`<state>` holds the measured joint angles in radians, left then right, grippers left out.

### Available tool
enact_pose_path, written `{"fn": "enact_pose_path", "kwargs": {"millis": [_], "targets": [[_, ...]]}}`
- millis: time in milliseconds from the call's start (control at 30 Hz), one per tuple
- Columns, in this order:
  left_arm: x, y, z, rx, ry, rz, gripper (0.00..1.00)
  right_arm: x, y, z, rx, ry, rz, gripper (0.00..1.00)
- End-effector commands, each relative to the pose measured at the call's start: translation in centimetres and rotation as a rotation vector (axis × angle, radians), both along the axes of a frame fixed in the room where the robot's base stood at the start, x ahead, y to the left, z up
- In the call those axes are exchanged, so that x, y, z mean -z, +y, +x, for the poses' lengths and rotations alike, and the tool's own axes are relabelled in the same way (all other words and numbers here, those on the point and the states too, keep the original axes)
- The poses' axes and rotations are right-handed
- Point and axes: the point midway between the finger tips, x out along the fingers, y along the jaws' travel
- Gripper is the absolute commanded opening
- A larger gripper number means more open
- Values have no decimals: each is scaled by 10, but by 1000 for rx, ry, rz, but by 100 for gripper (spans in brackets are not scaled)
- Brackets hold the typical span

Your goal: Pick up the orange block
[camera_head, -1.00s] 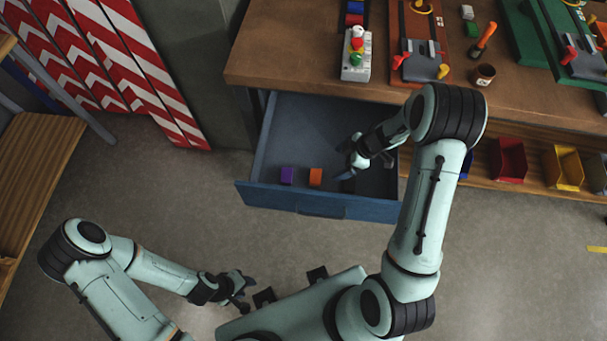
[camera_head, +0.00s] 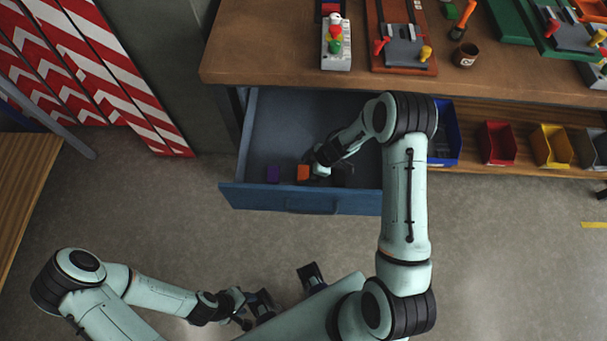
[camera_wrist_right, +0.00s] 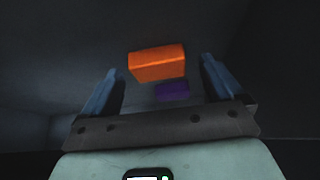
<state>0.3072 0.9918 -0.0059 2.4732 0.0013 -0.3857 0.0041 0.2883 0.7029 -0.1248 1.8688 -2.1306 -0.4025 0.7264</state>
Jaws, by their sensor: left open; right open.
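The orange block (camera_head: 303,172) lies on the floor of the open blue drawer (camera_head: 262,198), near its front wall. My left gripper (camera_head: 258,310) is open, outside the drawer, low in the head view.
The drawer sits under a wooden workbench (camera_head: 290,62), whose edge overhangs its back. A push-button box (camera_head: 336,55) and a brown mug (camera_head: 465,54) stand on the bench. Blue, red (camera_head: 497,143) and yellow bins (camera_head: 551,146) are on a shelf to the right. The drawer's left part is free.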

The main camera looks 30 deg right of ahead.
Motion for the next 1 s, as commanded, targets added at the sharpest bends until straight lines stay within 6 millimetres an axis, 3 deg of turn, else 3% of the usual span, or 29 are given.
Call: {"fn": "enact_pose_path", "kwargs": {"millis": [300,500,800,1000], "targets": [[1,0,0,0,0,0,43,4,2,3,0,-2,-1,91],[1,0,0,0,0,0,43,4,2,2,0,-2,-1,29],[1,0,0,0,0,0,43,2,2,3,0,-2,-1,29],[-6,0,3,0,-3,0,43,-14,3,3,-2,-4,-1,29]]}}
